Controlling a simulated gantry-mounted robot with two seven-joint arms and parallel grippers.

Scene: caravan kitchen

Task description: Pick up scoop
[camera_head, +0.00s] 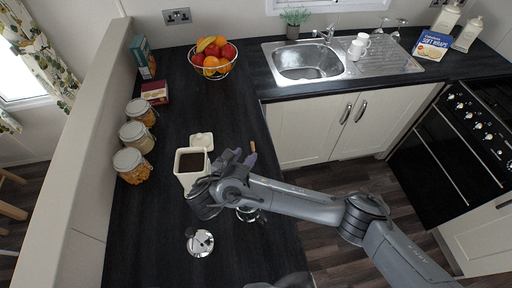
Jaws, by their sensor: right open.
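My right gripper (239,158) is open over the dark worktop, just right of a cream canister (181,176) with dark contents, probably ground coffee. Its arm comes in from the lower right. A small thin brownish piece (252,147) shows at the fingertips near the counter's edge; it may be the scoop, but it is too small to tell. I cannot make out the scoop elsewhere. The canister's cream lid (202,141) lies behind it. My left gripper is not in view.
A round metal lid or plunger (200,243) lies in front of the canister. A glass vessel (247,213) is partly hidden under my right arm. Several jars (130,166) line the left wall. A fruit bowl (213,69) stands farther back. The worktop's front left is clear.

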